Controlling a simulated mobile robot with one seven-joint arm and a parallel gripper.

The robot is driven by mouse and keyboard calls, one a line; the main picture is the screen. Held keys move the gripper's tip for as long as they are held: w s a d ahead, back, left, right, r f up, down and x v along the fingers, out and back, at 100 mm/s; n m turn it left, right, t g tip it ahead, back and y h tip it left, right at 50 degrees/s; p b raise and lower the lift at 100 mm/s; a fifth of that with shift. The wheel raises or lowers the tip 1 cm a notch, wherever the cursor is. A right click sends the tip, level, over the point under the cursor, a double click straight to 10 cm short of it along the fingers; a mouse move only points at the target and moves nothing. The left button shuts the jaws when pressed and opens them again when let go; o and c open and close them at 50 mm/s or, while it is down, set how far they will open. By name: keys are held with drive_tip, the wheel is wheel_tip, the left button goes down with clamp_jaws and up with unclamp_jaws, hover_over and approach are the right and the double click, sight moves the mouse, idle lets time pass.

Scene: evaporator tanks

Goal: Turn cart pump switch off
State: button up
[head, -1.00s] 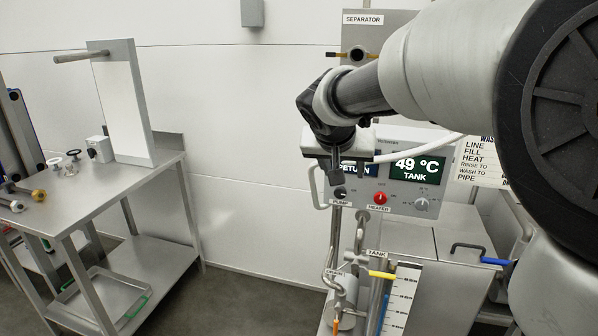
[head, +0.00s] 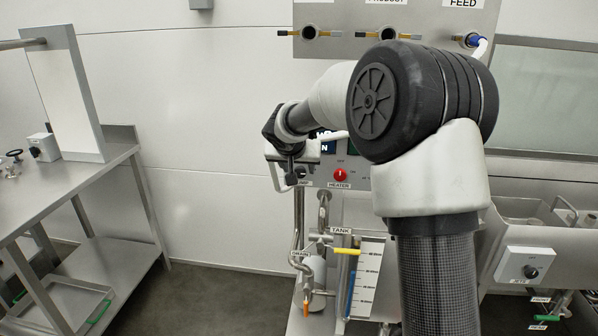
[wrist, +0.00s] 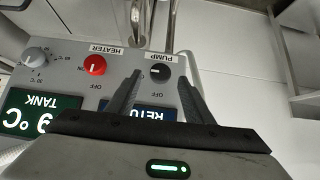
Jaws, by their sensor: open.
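The pump switch is a black round knob (wrist: 160,74) with a small pale mark, beside the PUMP label (wrist: 158,56) on the grey control panel. The wrist view is upside down, and an OFF label (wrist: 157,89) reads below the knob there. My gripper (wrist: 158,80) is open, with its two fingers on either side of the knob in that view. I cannot tell whether they touch it. In the head view my gripper (head: 290,172) is in front of the panel's left end and largely hides the pump knob.
The red heater knob (wrist: 95,65) is close beside the pump knob. A grey knob (wrist: 36,56) and lit displays (wrist: 40,112) share the panel. Pipes and a yellow-handled valve (head: 347,251) lie below. A steel bench (head: 80,190) stands left, with open floor between.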

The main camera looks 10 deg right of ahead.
sight(298, 172)
drive_tip(key=shift+x, duration=1.35)
drive_tip(key=c, duration=1)
drive_tip(key=shift+w+a+f+h+b, duration=0.1)
drive_tip(key=shift+a+h+b, duration=0.15)
drive_tip(key=shift+b, duration=0.25)
drive_tip(key=shift+a+f+n+h+b, duration=0.1)
drive_tip(key=shift+f+n+h+b, duration=0.05)
drive_tip(key=shift+n+h+b, duration=0.35)
drive_tip(key=n+h+b, duration=0.1)
drive_tip(key=n+h, duration=0.1)
drive_tip(key=h, duration=0.1)
drive_tip(key=f+n+h+b, duration=0.1)
drive_tip(key=n+h, duration=0.2)
drive_tip(key=h, duration=0.1)
drive_tip(key=a+n+h+b, duration=0.1)
drive_tip(key=n+h+b, duration=0.1)
drive_tip(key=h, duration=0.2)
drive_tip(key=shift+w+a+f+n+g+h, duration=0.1)
drive_tip(key=shift+w+f+n+g+h, duration=0.1)
drive_tip(key=shift+n+g+h, duration=0.15)
drive_tip(key=shift+n, duration=0.25)
